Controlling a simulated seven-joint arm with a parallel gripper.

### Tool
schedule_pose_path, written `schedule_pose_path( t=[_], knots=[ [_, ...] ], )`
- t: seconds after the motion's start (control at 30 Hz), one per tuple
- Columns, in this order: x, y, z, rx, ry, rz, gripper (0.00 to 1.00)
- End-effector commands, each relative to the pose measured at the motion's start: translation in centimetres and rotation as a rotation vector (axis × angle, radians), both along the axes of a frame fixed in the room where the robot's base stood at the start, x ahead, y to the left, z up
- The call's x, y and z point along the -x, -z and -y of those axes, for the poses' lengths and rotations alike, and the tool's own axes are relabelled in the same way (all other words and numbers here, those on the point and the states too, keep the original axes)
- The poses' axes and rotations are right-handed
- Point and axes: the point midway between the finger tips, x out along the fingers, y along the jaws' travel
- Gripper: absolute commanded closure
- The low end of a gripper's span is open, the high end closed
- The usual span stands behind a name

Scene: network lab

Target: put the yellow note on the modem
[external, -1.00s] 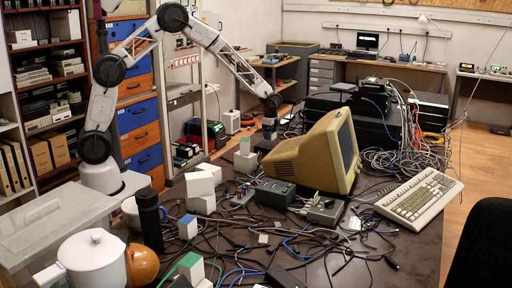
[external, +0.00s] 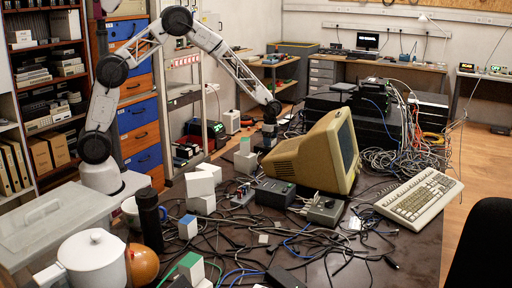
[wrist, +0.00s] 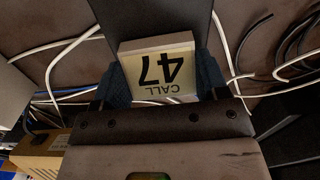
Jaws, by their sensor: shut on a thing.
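The note (wrist: 157,65) is a pale, thick-edged pad with "CALL 47" on its face. It sits between the two fingers of my gripper (wrist: 160,78), which is shut on it. In the external view my gripper (external: 269,140) points down behind the beige monitor, and the note cannot be made out there. A smooth dark box-like surface (wrist: 150,15) lies behind the note in the wrist view. It may be the modem; I cannot tell for sure, nor whether the note touches it.
The beige monitor (external: 318,155) stands just right of my gripper. White boxes (external: 200,190) stand to the left, and a dark box (external: 274,192) is in front. Loose cables (wrist: 70,50) cross the table around the dark surface. A keyboard (external: 420,197) lies at the right.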

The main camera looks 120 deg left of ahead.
Motion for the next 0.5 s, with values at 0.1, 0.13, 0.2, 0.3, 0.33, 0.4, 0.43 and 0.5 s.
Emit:
schedule_pose_path(
  t=[0.1, 0.13, 0.2, 0.3, 0.33, 0.4, 0.43, 0.5],
  knots=[
    [0.0, 0.25, 0.0, 0.0, 0.0, 0.0, 0.62],
    [0.0, 0.27, 0.0, 0.0, 0.0, 0.0, 0.31],
    [0.0, 0.24, 0.0, 0.0, 0.0, 0.0, 0.2],
    [0.0, 0.24, 0.0, 0.0, 0.0, 0.0, 0.07],
    [0.0, 0.25, 0.0, 0.0, 0.0, 0.0, 0.07],
    [0.0, 0.25, 0.0, 0.0, 0.0, 0.0, 0.07],
    [0.0, 0.25, 0.0, 0.0, 0.0, 0.0, 0.07],
    [0.0, 0.25, 0.0, 0.0, 0.0, 0.0, 0.07]
  ],
)
